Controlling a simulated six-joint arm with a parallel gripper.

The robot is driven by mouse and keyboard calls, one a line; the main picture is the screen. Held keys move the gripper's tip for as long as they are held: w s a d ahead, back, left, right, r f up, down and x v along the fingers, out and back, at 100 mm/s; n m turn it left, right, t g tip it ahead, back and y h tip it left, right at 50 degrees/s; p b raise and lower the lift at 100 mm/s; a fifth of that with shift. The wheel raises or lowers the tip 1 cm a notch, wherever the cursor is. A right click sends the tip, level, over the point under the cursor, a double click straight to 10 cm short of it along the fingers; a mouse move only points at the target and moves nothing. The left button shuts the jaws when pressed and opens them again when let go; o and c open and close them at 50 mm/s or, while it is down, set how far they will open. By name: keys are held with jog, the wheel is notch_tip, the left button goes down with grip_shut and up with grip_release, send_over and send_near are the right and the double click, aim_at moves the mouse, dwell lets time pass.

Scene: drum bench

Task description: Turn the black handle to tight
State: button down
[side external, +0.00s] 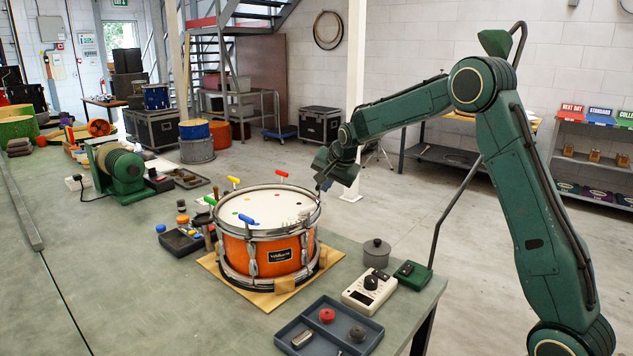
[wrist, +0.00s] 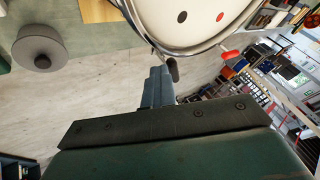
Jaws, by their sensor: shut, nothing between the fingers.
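The orange drum (side external: 262,257) with a white head stands on a wooden board on the bench. Coloured handles stand around its rim. The black handle (wrist: 173,70) shows in the wrist view at the drum's rim, close beside the fingertips of my gripper (wrist: 158,74), on their right. I cannot tell whether they touch. A black dot (wrist: 181,17) lies on the head near it. In the side view my gripper (side external: 322,182) is at the drum's right rim, shut with nothing held; the black handle is hard to make out there.
The red handle (side external: 281,174) stands at the far rim, and the yellow handle (side external: 233,180) is further left. A grey lidded pot (side external: 376,253), a meter (side external: 370,291) and a blue-grey tray (side external: 283,336) sit right and in front of the drum.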

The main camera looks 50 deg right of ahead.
aim_at(316, 189)
jog(key=shift+w+a+m+g+h, duration=0.2)
jog(key=shift+a+m+h, duration=0.15)
jog(key=shift+m, duration=0.3)
jog(key=shift+w+a+m+g+h, duration=0.2)
jog(key=shift+a+m+h, duration=0.15)
jog(key=shift+m, duration=0.3)
jog(key=shift+w+a+m+g+h, duration=0.2)
jog(key=shift+m+g+h, duration=0.2)
jog(key=shift+m, duration=0.45)
jog(key=shift+w+a+m+g+h, duration=0.15)
jog(key=shift+w+m+g+h, duration=0.2)
jog(key=shift+m, duration=0.45)
jog(key=shift+w+a+m+g+h, duration=0.2)
jog(key=shift+m+g, duration=0.25)
jog(key=shift+m, duration=0.4)
jog(key=shift+w, duration=0.2)
jog(key=shift+w+a, duration=0.15)
jog(key=shift+w, duration=0.75)
jog(key=shift+w+d, duration=0.35)
jog(key=shift+w, duration=0.35)
